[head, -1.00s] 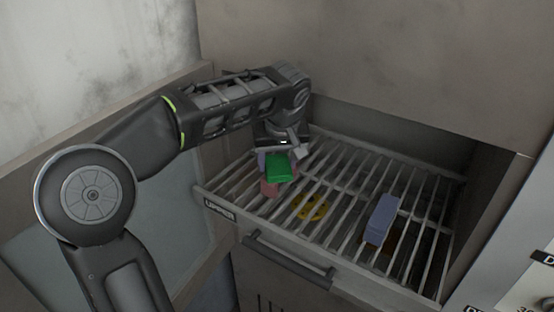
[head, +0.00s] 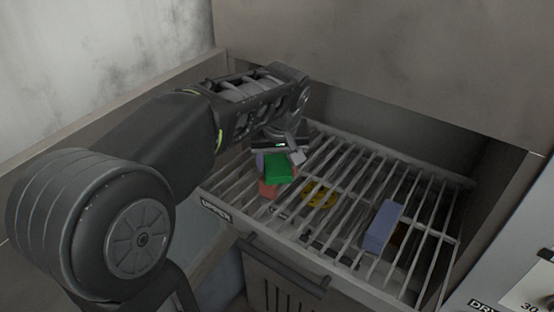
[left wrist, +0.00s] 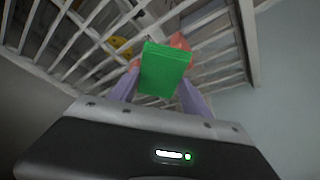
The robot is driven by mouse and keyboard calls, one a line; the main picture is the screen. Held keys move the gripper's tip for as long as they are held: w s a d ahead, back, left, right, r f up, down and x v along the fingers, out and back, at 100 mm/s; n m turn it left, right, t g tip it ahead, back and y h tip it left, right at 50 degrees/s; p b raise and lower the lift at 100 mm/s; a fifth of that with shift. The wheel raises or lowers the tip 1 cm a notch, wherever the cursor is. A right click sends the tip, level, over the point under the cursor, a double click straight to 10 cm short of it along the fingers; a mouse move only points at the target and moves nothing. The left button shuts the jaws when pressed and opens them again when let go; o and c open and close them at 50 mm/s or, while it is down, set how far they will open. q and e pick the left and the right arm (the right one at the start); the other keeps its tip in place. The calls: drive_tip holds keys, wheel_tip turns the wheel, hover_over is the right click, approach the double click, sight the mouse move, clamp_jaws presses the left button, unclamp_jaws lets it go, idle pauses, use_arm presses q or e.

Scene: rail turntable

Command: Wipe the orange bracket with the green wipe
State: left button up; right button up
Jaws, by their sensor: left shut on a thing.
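My left gripper (head: 273,160) is shut on the green wipe (head: 278,170), over the left part of a wire rack. In the left wrist view the wipe (left wrist: 164,68) sits between the two lilac fingers. A salmon-red piece (head: 267,188) shows just beyond and below the wipe, partly covered by it; whether they touch is unclear. I cannot tell for certain which is the orange bracket. My right gripper is out of view.
The wire rack (head: 340,155) fills a pulled-out drawer with a front handle (head: 285,265). A lilac-blue block (head: 382,226) lies on the right bars. A yellow piece (head: 319,194) shows between the middle bars. Cabinet walls stand behind and at the right.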

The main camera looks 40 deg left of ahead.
sight(286, 158)
use_arm(q)
drive_tip(key=shift+w+f+b, duration=0.2)
drive_tip(key=shift+w+b, duration=0.15)
drive_tip(key=shift+w, duration=0.2)
drive_tip(key=shift+w+r+b, duration=0.15)
drive_tip(key=shift+w+b, duration=0.25)
drive_tip(key=shift+w, duration=0.85)
drive_tip(key=shift+w+a+r, duration=0.1)
drive_tip(key=shift+w+a, duration=0.05)
drive_tip(key=shift+w, duration=0.65)
drive_tip(key=shift+r, duration=0.1)
